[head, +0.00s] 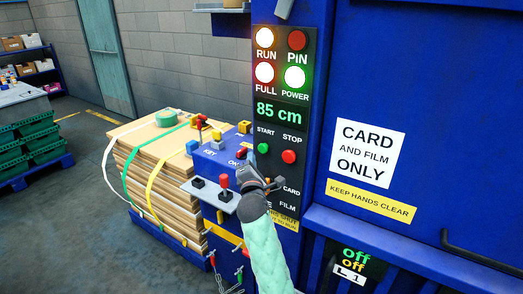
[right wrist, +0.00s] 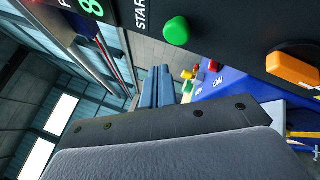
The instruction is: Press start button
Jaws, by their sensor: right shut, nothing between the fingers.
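The green start button (head: 262,148) sits under the START label on the black control panel (head: 281,180). It also shows large in the right wrist view (right wrist: 176,31), near the top. My right gripper (head: 248,166) is shut and empty, in front of the panel, just below and left of the start button. It looks apart from the button, but the exact gap cannot be told. My left gripper is not in view.
The display (head: 279,112) reads 85 cm, with the RUN, FULL and POWER lamps lit above it. A blue box with levers (head: 216,158) stands left of the gripper, beside a strapped cardboard stack (head: 155,180). The blue machine wall (head: 450,120) fills the right.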

